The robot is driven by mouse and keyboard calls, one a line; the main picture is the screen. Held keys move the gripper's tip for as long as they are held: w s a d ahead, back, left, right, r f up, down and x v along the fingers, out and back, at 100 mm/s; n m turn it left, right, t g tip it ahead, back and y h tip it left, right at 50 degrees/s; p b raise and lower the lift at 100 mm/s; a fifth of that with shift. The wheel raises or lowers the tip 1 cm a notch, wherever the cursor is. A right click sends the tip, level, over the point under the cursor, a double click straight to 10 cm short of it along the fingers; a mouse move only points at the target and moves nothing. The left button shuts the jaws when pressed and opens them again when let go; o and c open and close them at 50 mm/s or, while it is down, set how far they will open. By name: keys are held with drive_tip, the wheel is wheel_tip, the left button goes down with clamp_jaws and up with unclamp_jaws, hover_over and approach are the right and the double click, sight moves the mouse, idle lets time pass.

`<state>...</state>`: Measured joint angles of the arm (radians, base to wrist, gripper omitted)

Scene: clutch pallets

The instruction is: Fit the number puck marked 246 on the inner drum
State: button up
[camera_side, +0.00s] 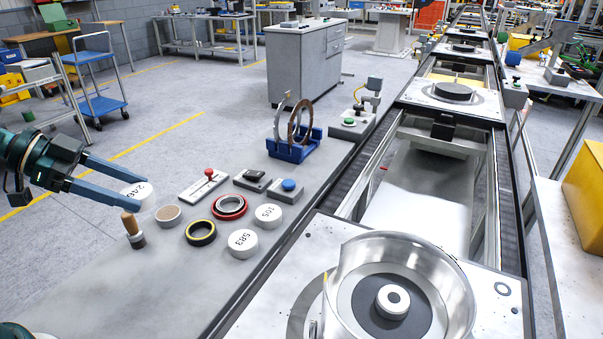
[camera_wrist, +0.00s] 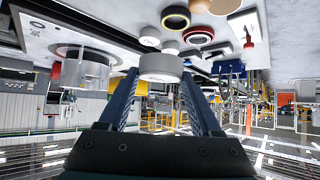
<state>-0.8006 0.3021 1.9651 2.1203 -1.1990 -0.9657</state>
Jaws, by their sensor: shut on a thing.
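My gripper (camera_side: 128,187) is at the left of the side view, shut on the white puck marked 246 (camera_side: 137,195). The puck is tilted and held above the bench, clear of it. In the wrist view the puck (camera_wrist: 161,67) sits between the fingertips. A shiny open metal drum (camera_side: 455,305) stands on a pallet at the lower right, far from my gripper. Inside it lie a dark disc (camera_side: 368,302) and a white hub (camera_side: 402,312) with a central hole. The drum also shows in the wrist view (camera_wrist: 84,72).
Two white pucks, marked 305 (camera_side: 268,216) and 583 (camera_side: 242,244), lie on the bench. Near them are a black-yellow ring (camera_side: 201,233), a red ring (camera_side: 230,207), a wooden-handled tool (camera_side: 131,229) and a blue rack (camera_side: 292,151). A conveyor rail (camera_side: 345,185) separates bench and pallet.

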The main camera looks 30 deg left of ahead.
drive_tip(key=w+d+r+m+g+h, duration=0.1)
drive_tip(key=w+d+r, duration=0.25)
drive_tip(key=d, duration=0.35)
drive_tip(key=w+d+r+m+g, duration=0.1)
drive_tip(key=w+d+r+m, duration=0.2)
drive_tip(key=d, duration=0.4)
drive_tip(key=w+d+r+g+h, duration=0.1)
drive_tip(key=w+d+r, duration=0.3)
drive_tip(key=d, duration=0.3)
drive_tip(key=m+g, duration=0.2)
hover_over(409, 301)
drive_tip(key=a, duration=0.4)
drive_tip(key=shift+h, duration=0.3)
drive_tip(key=f, duration=0.5)
drive_tip(key=shift+s+d+f, duration=0.25)
drive_tip(key=shift+s+f, duration=0.05)
drive_tip(key=shift+f, duration=0.1)
drive_tip(key=shift+d+f, duration=0.3)
drive_tip(key=shift+f, duration=1.9)
drive_tip(key=shift+f, duration=0.25)
drive_tip(key=shift+f, duration=0.35)
